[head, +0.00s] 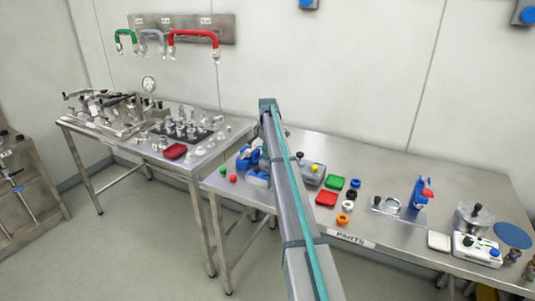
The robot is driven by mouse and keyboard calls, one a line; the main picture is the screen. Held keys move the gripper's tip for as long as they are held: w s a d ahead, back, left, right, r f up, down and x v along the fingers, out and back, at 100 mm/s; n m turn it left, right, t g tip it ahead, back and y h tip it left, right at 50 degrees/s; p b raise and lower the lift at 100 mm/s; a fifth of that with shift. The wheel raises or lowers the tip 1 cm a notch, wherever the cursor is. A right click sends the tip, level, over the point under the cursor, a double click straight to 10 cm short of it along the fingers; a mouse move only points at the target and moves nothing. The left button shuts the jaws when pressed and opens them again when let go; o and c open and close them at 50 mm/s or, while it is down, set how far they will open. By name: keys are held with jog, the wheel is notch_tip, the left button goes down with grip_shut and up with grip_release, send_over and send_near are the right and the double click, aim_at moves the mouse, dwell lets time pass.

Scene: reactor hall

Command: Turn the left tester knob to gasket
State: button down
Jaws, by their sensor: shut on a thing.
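A white box with knobs (477,249), which looks like the tester, stands at the right front of the parts table. A dark knob (467,241) is on its left and a blue one (494,252) on its right, with a small green spot between them. Its labels and the knobs' pointer directions are too small to read. My arm rises from the bottom middle across the table, well left of this box. I cannot make out my gripper; the arm's end points away and its fingers do not show.
A grey box (312,173) stands just right of my arm. A second table (225,134) with fittings is at left.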

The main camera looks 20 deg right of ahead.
jog(key=shift+n, duration=1.3)
jog(key=c, duration=0.9)
grip_release()
jog(key=shift+o, duration=0.2)
jog(key=shift+r, duration=0.1)
notch_tip(320, 180, up, 12)
